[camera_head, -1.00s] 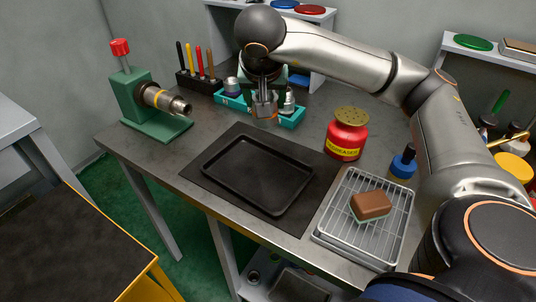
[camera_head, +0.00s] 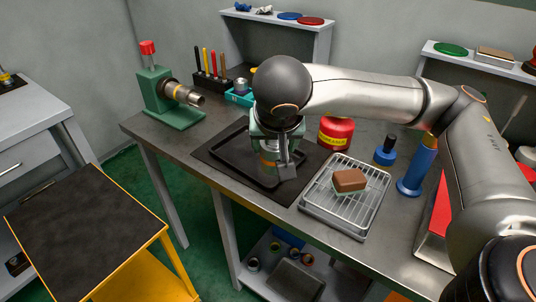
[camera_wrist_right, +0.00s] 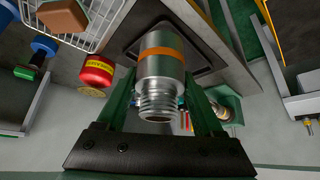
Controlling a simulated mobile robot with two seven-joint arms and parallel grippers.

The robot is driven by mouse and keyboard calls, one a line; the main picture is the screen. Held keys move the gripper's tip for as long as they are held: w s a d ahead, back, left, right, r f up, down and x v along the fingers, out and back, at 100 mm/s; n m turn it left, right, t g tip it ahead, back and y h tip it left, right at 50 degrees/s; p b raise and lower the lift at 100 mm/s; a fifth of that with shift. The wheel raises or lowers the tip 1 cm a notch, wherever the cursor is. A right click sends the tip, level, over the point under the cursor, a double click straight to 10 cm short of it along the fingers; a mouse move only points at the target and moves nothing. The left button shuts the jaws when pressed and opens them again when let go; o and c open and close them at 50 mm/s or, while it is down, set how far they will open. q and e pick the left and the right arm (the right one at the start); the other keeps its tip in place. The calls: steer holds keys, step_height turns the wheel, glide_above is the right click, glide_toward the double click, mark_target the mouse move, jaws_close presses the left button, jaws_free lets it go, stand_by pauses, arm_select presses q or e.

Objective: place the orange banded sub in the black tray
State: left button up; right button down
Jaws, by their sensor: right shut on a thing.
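The orange banded sub (camera_wrist_right: 160,62) is a grey metal cylinder with an orange band and a threaded end. My right gripper (camera_head: 277,160) is shut on it, with green fingers on both sides in the right wrist view. In the head view the sub (camera_head: 268,168) is partly hidden by the gripper. The black tray (camera_head: 226,158) lies on a dark mat on the bench. The gripper and sub are over the tray's right part; I cannot tell whether the sub touches its floor. My left gripper is not in view.
A green vise (camera_head: 160,100) holding a pipe stands at the bench's left. A red can (camera_head: 336,133) is behind and right of the tray. A wire rack (camera_head: 325,200) with a brown-topped sponge (camera_head: 349,181) is to its right. A teal holder (camera_head: 238,98) stands behind.

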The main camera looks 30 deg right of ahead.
steer(key=w+d+f, duration=0.4)
steer(key=w+d+f+p, duration=0.1)
steer(key=w+d+f, duration=0.3)
steer(key=w, duration=0.1)
steer(key=shift+w+d+f, duration=0.3)
steer(key=shift+f, duration=0.1)
steer(key=f, duration=0.3)
steer(key=shift+w+d, duration=0.25)
steer(key=shift+f, duration=0.5)
steer(key=shift+f, duration=0.1)
jaws_free()
